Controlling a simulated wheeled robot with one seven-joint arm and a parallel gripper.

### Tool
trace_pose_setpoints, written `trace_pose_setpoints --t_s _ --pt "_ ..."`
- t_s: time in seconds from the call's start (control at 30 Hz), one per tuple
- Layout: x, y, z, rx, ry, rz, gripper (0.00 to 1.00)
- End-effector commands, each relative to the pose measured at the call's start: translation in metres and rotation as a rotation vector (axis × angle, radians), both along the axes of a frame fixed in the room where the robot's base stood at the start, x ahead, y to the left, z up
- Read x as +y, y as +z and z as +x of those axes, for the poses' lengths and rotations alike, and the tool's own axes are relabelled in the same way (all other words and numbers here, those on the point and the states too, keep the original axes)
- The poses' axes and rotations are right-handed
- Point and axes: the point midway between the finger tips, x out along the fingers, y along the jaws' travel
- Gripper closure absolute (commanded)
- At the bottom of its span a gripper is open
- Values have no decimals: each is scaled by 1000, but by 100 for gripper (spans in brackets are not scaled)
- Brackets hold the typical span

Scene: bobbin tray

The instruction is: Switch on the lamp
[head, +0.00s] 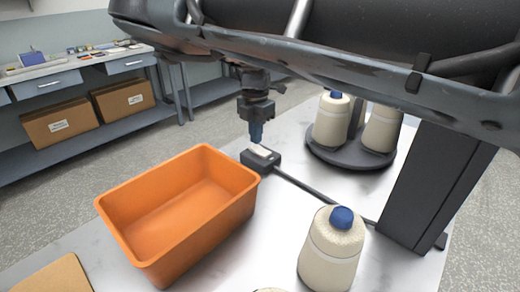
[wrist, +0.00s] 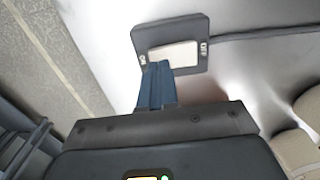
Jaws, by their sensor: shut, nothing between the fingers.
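A dark switch box (head: 250,164) with a pale rocker (head: 262,151) lies on the table, just right of the orange bin. In the wrist view the fingertips (wrist: 157,66) overlap the rocker's near left part. I cannot tell whether they touch it. A dark cord (head: 310,190) runs from the box toward a dark upright post (head: 430,190). No lit lamp is evident.
An orange bin (head: 222,207) stands close on the left of the switch. A cream bobbin with a blue top (head: 332,255) stands in front. More bobbins stand on a dark round tray (head: 345,158) behind. A tan board (head: 55,278) lies at front left.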

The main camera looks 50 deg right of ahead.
Motion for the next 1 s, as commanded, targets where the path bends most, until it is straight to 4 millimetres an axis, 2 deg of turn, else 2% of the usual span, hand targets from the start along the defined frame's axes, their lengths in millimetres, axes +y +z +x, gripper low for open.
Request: trace_pose_setpoints --t_s 1.0 --pt "0 -15 0 0 0 0 100"
